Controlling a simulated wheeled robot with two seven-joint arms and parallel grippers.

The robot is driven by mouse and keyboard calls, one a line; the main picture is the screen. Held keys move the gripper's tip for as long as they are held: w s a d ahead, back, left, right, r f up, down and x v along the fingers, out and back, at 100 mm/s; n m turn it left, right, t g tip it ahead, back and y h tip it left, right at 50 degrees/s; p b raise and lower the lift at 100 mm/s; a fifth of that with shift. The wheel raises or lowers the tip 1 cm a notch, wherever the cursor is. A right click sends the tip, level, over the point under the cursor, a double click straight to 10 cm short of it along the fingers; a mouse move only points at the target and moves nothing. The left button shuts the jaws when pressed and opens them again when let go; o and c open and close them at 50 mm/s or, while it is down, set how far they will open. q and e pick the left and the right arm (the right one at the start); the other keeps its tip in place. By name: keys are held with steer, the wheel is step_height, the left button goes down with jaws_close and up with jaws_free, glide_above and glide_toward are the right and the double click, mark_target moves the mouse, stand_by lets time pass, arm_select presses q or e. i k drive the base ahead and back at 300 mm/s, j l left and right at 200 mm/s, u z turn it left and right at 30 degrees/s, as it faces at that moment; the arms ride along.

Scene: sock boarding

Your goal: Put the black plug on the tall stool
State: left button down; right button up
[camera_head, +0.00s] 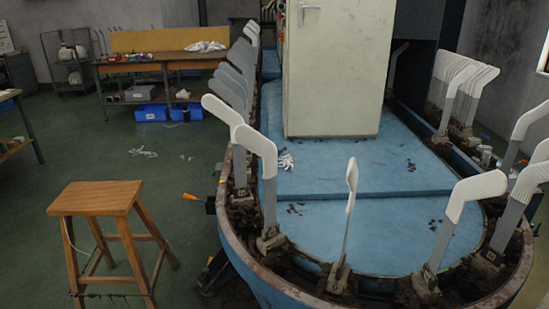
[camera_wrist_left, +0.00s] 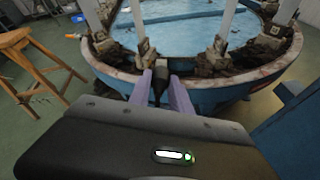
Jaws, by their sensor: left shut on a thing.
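My left gripper (camera_wrist_left: 162,88) shows in the left wrist view, its two pale fingers shut on a small black thing, which looks like the black plug (camera_wrist_left: 160,76). The fingers hide part of it. Behind it is the rusty rim of the blue machine. The tall stool (camera_head: 96,199) is wooden and stands upright at the lower left of the head view, its square seat bare. It also shows at the left edge of the left wrist view (camera_wrist_left: 15,38), apart from the gripper. My right gripper is in neither view.
The blue machine (camera_head: 330,225), ringed with upright sock boards (camera_head: 263,165), fills the right of the head view. A workbench (camera_head: 165,62) stands at the back. Green floor lies open around the stool.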

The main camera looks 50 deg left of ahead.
mark_target(80, 194)
steer(key=k+j, duration=0.3)
steer(key=k, duration=0.2)
steer(key=k+j+z, duration=0.15)
steer(key=k+j, duration=0.15)
steer(key=k, duration=0.2)
steer(key=k+j, duration=0.2)
steer(key=k, duration=0.3)
steer(key=k+j+z, duration=0.45)
steer(key=k+j, duration=1.05)
steer(key=j+z, duration=0.1)
steer(key=j, duration=0.45)
steer(key=k+j, duration=0.15)
steer(key=j, duration=0.4)
steer(key=j+z, duration=0.15)
steer(key=j, duration=0.4)
steer(key=k+j, duration=0.15)
steer(key=j, duration=0.35)
steer(key=k+j+z, duration=0.15)
steer(key=j, duration=1.15)
steer(key=i, duration=0.05)
